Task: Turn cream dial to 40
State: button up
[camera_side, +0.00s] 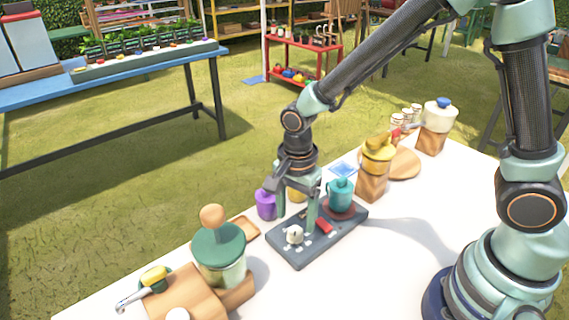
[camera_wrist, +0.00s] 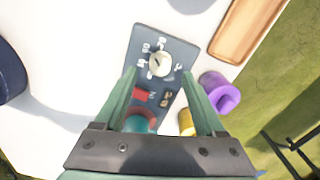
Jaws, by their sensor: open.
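The cream dial (camera_side: 294,234) sits near the front end of a dark grey panel (camera_side: 299,257) on the white table. In the wrist view the dial (camera_wrist: 160,64) lies near the top of the panel (camera_wrist: 147,40), with pale marks around it too small to read surely. My gripper (camera_side: 293,214) is open and empty above the panel. In the wrist view its green fingers (camera_wrist: 161,78) point toward the dial from either side, and it appears apart from them. A red block (camera_side: 325,226) sits on the panel beside the dial.
A teal container (camera_side: 340,192) stands at the panel's far end. Purple (camera_side: 266,204) and yellow (camera_wrist: 187,122) things stand close beside the panel. A green-lidded jar (camera_side: 219,255) stands to the left. White table is clear to the panel's right.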

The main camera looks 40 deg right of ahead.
aim_at(295, 230)
jog(key=shift+f, duration=1.85)
jog(key=shift+c, duration=0.4)
grip_shut()
